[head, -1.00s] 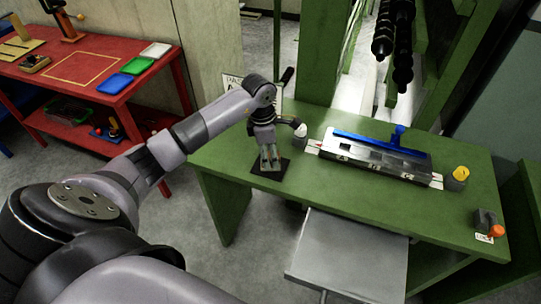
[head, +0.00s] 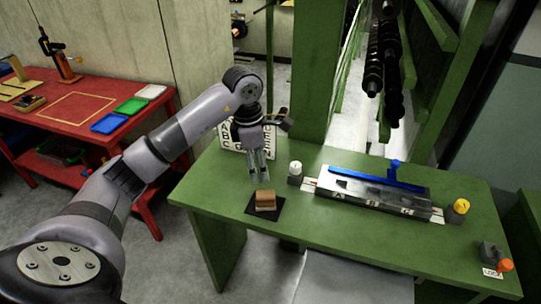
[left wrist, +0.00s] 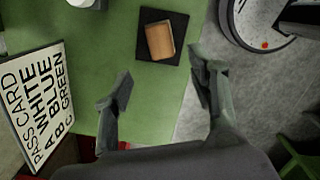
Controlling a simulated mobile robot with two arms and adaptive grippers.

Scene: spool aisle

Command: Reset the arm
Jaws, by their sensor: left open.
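My left gripper (head: 260,171) is open and empty in the head view, raised above the left part of the green table. Below it, a brown block (head: 265,200) lies on a black square mat (head: 252,212). In the left wrist view the two fingers (left wrist: 158,92) stand apart, and the block (left wrist: 160,41) on its mat (left wrist: 178,22) lies beyond them, touching neither finger. My left arm comes in from the left of the head view. My right gripper is not in view.
A white lettered card (head: 236,142) stands behind the gripper. Right of the mat are a white knob (head: 295,170), a metal fixture with a blue bar (head: 375,180), a yellow knob (head: 460,207) and an orange knob (head: 506,265). A red table (head: 60,125) with coloured trays stands left.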

